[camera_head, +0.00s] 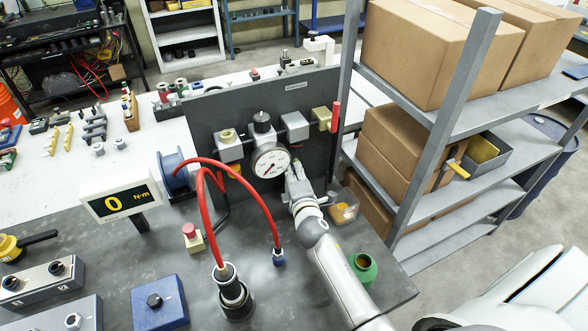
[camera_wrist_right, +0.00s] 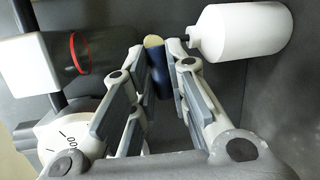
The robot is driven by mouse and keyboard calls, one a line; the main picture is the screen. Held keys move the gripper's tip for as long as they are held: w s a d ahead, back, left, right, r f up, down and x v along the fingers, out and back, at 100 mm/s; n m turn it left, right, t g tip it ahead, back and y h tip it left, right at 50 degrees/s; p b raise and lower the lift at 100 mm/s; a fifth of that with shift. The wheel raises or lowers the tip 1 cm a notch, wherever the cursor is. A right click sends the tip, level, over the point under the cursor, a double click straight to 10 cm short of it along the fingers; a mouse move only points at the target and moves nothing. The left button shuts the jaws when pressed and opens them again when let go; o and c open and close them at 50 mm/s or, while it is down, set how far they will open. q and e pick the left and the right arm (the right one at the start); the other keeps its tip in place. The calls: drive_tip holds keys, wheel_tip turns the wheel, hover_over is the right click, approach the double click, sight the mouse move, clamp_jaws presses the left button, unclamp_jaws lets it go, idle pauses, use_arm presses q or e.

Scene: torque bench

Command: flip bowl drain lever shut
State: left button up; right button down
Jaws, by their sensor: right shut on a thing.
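The dark upright panel (camera_head: 215,110) carries a row of fittings and a round white gauge (camera_head: 270,161). My right gripper (camera_head: 293,172) is just right of the gauge and low on the panel. In the wrist view my right gripper (camera_wrist_right: 160,66) is shut on a dark blue cylindrical piece (camera_wrist_right: 156,72) with a cream end. I cannot tell if this piece is the drain lever. A dark bowl with a red ring (camera_wrist_right: 78,52) is left of the fingers. A white bottle-shaped bowl (camera_wrist_right: 238,31) is to their right. My left gripper is not in view.
A red handle (camera_head: 337,117) stands at the panel's right end. Red hoses (camera_head: 232,173) arch over the grey bench. A shelf with cardboard boxes (camera_head: 415,48) is at right.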

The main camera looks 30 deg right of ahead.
drive_tip(key=shift+r+m+p, duration=0.1)
drive_tip(key=shift+m+p, duration=0.25)
drive_tip(key=shift+m, duration=0.05)
drive_tip(key=c, duration=1.4)
unclamp_jaws()
drive_tip(key=shift+c, duration=0.2)
drive_tip(key=shift+d, duration=0.1)
